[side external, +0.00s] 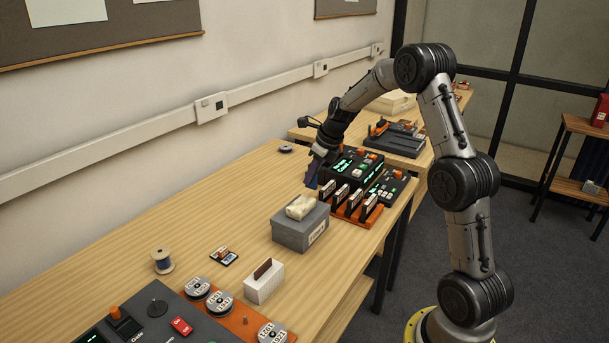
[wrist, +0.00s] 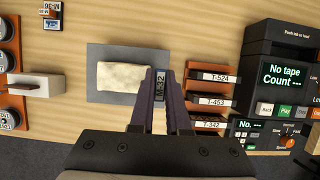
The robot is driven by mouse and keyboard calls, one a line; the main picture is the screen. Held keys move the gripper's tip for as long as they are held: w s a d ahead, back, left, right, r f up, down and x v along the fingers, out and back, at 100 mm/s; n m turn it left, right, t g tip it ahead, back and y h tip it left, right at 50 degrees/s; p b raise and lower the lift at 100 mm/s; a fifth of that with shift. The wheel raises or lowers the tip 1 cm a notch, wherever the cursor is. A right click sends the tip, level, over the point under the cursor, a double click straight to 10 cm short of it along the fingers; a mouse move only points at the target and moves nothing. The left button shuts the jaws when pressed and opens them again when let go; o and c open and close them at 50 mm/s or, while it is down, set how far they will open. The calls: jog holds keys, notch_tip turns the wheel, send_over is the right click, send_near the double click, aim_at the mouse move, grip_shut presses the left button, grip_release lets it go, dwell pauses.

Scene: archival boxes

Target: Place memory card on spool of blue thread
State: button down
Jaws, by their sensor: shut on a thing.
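In the wrist view a labelled card, M-36 (wrist: 52,12), shows at the top left edge. My gripper (side external: 312,183) is above the table beside the cartridge rack, away from both the spool and the card. In the wrist view my gripper (wrist: 160,74) is shut on a dark cartridge labelled T-592 (wrist: 159,84), mostly hidden between the fingers.
An orange rack (side external: 350,216) of labelled cartridges is right of my gripper, beside a black tape machine (side external: 352,172). A grey box (side external: 300,232) with pale cloth is in front. A white block (side external: 264,285) and reels (side external: 221,303) are nearer the camera. The table's back left is clear.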

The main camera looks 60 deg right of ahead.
jog(key=shift+s+a+r, duration=0.2)
jog(key=shift+s+a, duration=0.15)
jog(key=shift+s, duration=0.15)
jog(key=shift+w+r, duration=0.1)
jog(key=shift+r, duration=0.1)
jog(key=w+a+r+n+y, duration=0.1)
jog(key=w+a+r+n, duration=0.15)
jog(key=a, duration=0.85)
jog(key=w+a+r+n+g+y, duration=0.1)
jog(key=w+a+r+n, duration=0.15)
jog(key=a, duration=0.95)
jog(key=w+a+r+n+y, duration=0.1)
jog(key=w+a+n, duration=0.3)
jog(key=a, duration=0.7)
send_near(152, 252)
jog(key=shift+w+a+f, duration=0.35)
jog(key=shift+w+a, duration=0.2)
jog(key=shift+w+f, duration=0.2)
jog(key=shift+f, duration=1.65)
